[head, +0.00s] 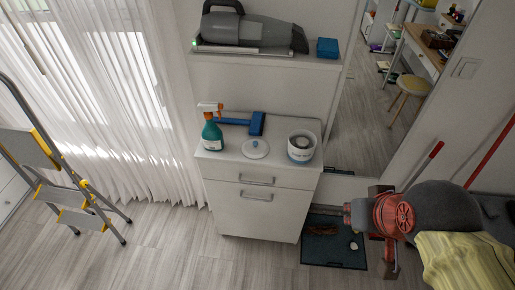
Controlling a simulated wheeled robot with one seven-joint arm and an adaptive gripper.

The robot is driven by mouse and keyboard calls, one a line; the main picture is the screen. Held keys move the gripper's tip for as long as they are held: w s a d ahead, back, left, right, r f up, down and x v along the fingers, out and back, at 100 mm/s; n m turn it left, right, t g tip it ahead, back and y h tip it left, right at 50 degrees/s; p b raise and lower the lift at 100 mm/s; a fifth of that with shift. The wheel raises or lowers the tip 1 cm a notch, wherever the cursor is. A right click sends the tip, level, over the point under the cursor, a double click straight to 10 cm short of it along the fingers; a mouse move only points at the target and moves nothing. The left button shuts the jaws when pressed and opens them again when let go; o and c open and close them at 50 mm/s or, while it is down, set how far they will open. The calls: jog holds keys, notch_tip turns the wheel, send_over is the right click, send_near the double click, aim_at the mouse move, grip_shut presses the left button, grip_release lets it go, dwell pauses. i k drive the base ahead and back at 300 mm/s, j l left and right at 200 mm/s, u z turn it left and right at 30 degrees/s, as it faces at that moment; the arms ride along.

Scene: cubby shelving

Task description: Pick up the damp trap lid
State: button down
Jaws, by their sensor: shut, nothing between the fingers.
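The damp trap lid (255,149) is a round white disc with a small blue mark or knob on top. It lies flat on top of the white cabinet (222,165), near the middle of its front part. The white round damp trap tub (302,147), with a grey-blue label, stands to the lid's right, a little apart from it.
A green spray bottle (212,133) stands left of the lid, and a blue-headed tool (257,123) lies behind it. A handheld vacuum (250,30) and blue box (327,48) sit on the ledge above.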

aim_at(253, 148)
jog(key=i+j+z, duration=0.2)
jog(key=j, duration=0.15)
jog(key=j+z, duration=0.15)
jog(key=j, duration=0.25)
jog(key=i+j+z, duration=0.2)
jog(key=j, duration=0.2)
jog(key=j+z, duration=0.15)
jog(key=j, duration=0.25)
